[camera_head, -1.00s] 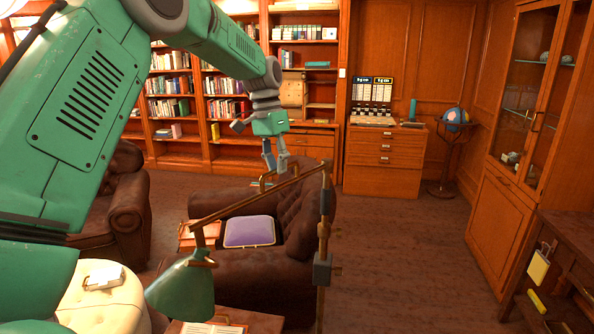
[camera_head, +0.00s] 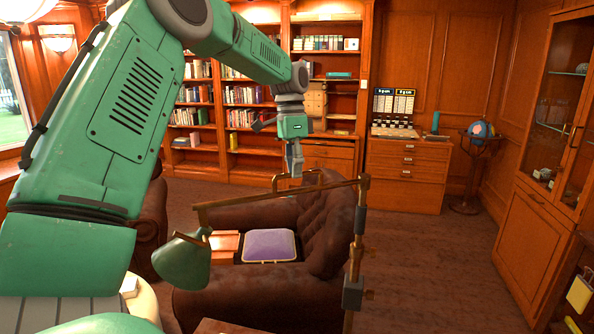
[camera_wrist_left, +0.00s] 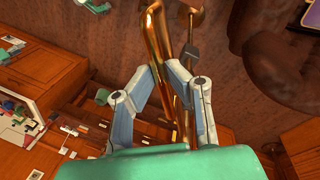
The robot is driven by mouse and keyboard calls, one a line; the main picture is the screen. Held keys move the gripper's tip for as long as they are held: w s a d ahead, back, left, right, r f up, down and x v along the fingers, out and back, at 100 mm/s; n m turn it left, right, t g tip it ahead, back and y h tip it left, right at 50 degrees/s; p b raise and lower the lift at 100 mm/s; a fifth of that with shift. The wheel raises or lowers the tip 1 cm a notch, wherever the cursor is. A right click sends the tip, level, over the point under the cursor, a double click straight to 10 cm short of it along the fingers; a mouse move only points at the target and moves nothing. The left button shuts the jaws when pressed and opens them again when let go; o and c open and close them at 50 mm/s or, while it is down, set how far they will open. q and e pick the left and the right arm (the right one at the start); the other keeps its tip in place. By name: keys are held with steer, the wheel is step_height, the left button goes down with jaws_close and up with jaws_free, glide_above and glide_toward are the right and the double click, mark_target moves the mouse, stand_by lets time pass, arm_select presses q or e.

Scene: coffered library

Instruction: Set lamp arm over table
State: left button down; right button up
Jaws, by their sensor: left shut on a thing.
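The lamp has a green shade (camera_head: 184,263), a long brass arm (camera_head: 240,200) and an upright brass post (camera_head: 357,240) with dark grey blocks. The arm runs from the post leftward to the shade, in front of the armchair. My left gripper (camera_head: 296,172) is at the arm's middle, pointing down. In the left wrist view, a brass bar (camera_wrist_left: 156,45) of the lamp lies between the fingers, and the gripper (camera_wrist_left: 174,75) is shut on it. A small wooden edge at the bottom of the head view, perhaps the table (camera_head: 215,327), is mostly cut off. My right gripper is out of view.
A brown leather armchair (camera_head: 325,235) with a purple cushion (camera_head: 269,246) stands behind the lamp. A chest of drawers (camera_head: 408,175), a globe (camera_head: 481,130) and bookcases line the back. A glazed cabinet (camera_head: 540,220) stands at right. Open floor lies between the armchair and cabinet.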

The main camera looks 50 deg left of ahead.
arm_select(q)
steer(key=shift+w+d+r, duration=0.1)
steer(key=shift+w+r, duration=0.05)
steer(key=shift+r, duration=0.05)
steer(key=c, duration=1.8)
jaws_free()
steer(key=shift+o, duration=1.1)
steer(key=shift+w, duration=0.1)
steer(key=shift+a+f, duration=0.15)
steer(key=shift+a, duration=0.1)
steer(key=shift+r, duration=0.2)
step_height(320, 180, up, 11)
steer(key=a, duration=0.2)
steer(key=shift+w+a, duration=0.2)
steer(key=shift+w, duration=0.25)
steer(key=shift+r, duration=0.1)
